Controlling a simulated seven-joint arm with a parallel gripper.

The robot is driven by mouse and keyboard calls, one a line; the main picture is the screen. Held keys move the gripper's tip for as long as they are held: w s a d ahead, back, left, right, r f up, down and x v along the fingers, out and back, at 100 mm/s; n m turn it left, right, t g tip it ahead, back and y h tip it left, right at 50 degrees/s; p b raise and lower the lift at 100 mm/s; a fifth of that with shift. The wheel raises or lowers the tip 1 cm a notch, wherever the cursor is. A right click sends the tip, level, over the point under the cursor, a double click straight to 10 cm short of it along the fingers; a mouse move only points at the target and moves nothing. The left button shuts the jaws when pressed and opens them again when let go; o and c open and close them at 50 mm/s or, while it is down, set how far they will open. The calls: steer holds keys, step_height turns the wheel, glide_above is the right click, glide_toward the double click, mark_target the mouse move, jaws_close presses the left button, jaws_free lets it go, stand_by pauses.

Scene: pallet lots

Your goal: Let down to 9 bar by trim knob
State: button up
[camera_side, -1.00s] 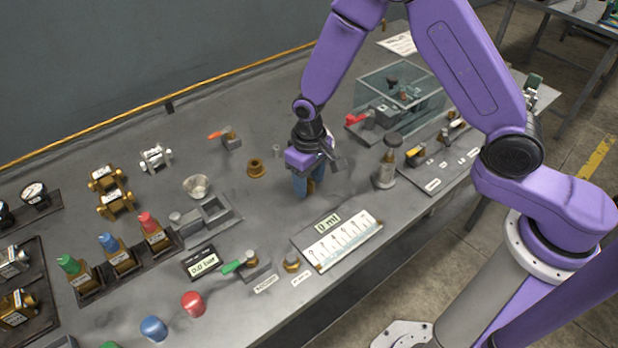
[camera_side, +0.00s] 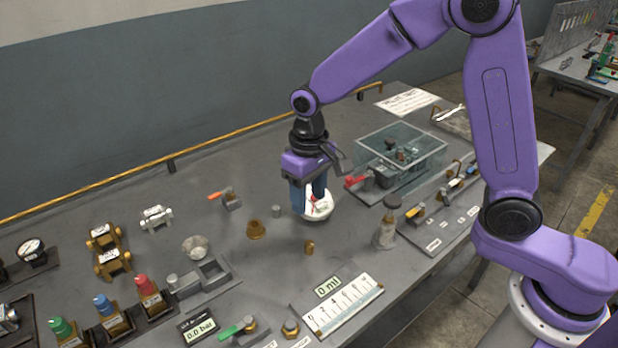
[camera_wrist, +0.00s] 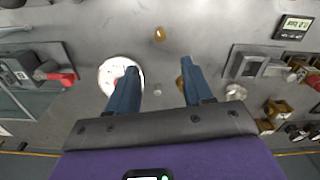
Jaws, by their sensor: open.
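My gripper (camera_side: 309,198) is open and empty above the middle of the bench. Its two blue fingers straddle bare grey bench in the wrist view (camera_wrist: 160,68). A black readout (camera_side: 199,330) at the front left shows 0.0 bar. Beside it are a green-handled valve (camera_side: 237,328) and a brass knob (camera_side: 290,328). The label near that knob is too small to read, so I cannot tell whether it is the trim knob.
A small brass piece (camera_side: 309,246) stands in front of my gripper, with a brass bush (camera_side: 256,230) to the left. A clear box (camera_side: 415,153) and red-handled valve (camera_side: 355,182) lie right. A scale card (camera_side: 343,303) is in front. Coloured-cap valves (camera_side: 148,290) stand front left.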

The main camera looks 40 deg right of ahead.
step_height(320, 180, up, 4)
steer(key=shift+f, duration=0.1)
stand_by(0.4)
steer(key=s+d+n, duration=0.5)
steer(key=s+d, duration=0.2)
steer(key=s, duration=0.6)
steer(key=s+d+r+n, duration=0.1)
steer(key=s+d+n, duration=0.4)
steer(key=s, duration=0.8)
steer(key=shift+s+d, duration=0.15)
steer(key=shift+d, duration=0.7)
steer(key=shift+r, duration=0.1)
